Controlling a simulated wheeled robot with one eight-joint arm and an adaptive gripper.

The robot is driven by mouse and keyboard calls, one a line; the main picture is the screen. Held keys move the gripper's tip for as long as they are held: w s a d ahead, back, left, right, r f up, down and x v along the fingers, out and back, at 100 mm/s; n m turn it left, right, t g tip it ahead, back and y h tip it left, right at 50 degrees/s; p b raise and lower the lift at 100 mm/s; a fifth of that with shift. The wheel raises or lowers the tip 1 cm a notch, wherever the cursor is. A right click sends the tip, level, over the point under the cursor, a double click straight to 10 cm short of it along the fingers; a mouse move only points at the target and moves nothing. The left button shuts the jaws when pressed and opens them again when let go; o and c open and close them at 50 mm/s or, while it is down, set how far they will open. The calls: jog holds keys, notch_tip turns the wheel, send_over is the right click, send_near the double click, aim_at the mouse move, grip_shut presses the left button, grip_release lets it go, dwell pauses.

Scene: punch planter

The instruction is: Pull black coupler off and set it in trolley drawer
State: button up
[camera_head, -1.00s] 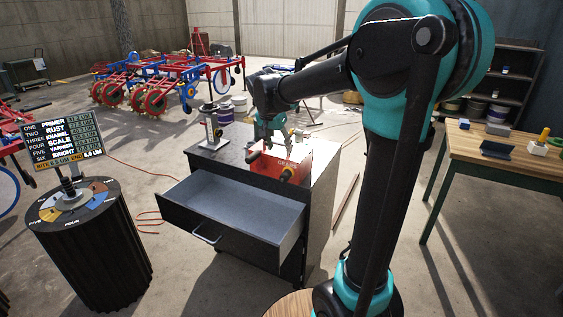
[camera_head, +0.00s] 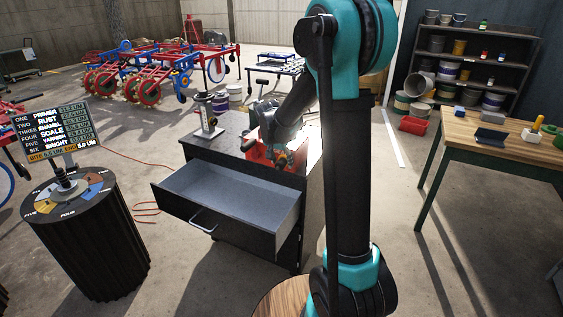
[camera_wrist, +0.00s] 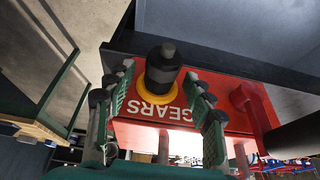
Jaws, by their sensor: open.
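The black coupler (camera_wrist: 163,65) is a short dark cylinder with a narrower top, set against a yellow ring on the red box marked GEARS (camera_wrist: 205,110) in the wrist view. The red box (camera_head: 257,154) stands on the trolley top (camera_head: 226,142) in the head view, partly hidden by my arm. My gripper (camera_wrist: 157,74) is open and empty, its fingers on either side of the coupler in the picture; I cannot tell whether the tips reach around it. My gripper shows small at the box (camera_head: 281,158) in the head view. The trolley drawer (camera_head: 215,190) is pulled open and empty.
A black stand (camera_head: 208,124) stands on the trolley's left part. A dark fluted drum (camera_head: 92,235) with a coloured dial and sign is at the left. A wooden workbench (camera_head: 480,140) is at the right.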

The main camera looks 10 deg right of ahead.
jog(key=shift+w+f, duration=0.1)
jog(key=shift+f, duration=0.15)
jog(key=shift+d, duration=0.1)
grip_shut()
dwell(0.4)
